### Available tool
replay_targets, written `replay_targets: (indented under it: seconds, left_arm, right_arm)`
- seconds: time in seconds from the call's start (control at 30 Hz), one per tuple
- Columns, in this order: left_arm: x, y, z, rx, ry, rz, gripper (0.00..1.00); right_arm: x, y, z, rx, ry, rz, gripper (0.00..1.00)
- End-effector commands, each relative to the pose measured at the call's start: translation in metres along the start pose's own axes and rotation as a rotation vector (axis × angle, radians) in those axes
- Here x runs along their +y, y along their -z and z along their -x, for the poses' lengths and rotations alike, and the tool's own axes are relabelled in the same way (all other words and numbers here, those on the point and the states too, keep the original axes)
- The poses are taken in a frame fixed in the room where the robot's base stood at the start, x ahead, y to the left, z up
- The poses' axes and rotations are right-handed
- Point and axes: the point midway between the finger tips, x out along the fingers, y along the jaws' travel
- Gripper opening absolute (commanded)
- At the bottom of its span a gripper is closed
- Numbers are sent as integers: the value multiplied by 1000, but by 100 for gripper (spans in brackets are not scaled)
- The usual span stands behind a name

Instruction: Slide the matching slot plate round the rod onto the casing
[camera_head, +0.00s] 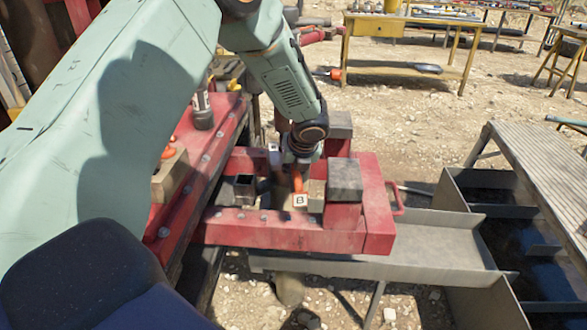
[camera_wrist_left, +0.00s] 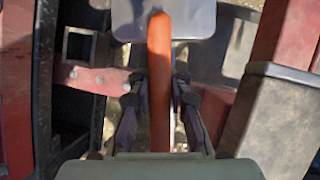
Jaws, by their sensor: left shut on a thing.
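My left gripper (camera_head: 298,167) points down into the red frame and is shut on an orange handle (camera_head: 297,181). In the left wrist view the orange handle (camera_wrist_left: 159,75) runs upright between the fingers (camera_wrist_left: 160,125). A small pale tag marked B (camera_head: 300,200) shows just below the handle. A grey plate-like piece (camera_wrist_left: 190,18) shows at the handle's far end; its slot cannot be made out. A round pipe, perhaps the casing (camera_head: 290,288), shows under the frame. The rod cannot be made out, and the plate's contact with the casing is hidden. My right gripper is not in view.
The red frame (camera_head: 270,235) surrounds the work spot, with grey-capped blocks (camera_head: 345,180) close on its right. A grey tray (camera_head: 430,240) and dark bins (camera_head: 490,205) lie further right. A wooden block (camera_head: 170,178) sits on the red beam at left.

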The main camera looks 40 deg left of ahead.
Motion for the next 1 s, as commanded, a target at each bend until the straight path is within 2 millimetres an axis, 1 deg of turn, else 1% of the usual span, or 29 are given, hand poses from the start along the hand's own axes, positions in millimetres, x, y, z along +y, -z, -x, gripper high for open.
replay_targets:
  seconds: [0.03,0.33,0.37,0.7,1.0]
  left_arm:
    - [-1,-2,1,-6,3,0,0]
    - [-1,-1,0,-4,2,0,0]
    - [-1,-1,0,-4,2,0,16]
    - [0,0,-1,-1,1,0,44]
    - [1,4,-2,6,-2,-1,44]
  right_arm:
    - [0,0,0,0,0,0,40]
    - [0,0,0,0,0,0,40]
    - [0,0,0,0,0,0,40]
    - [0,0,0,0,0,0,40]
    - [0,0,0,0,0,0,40]
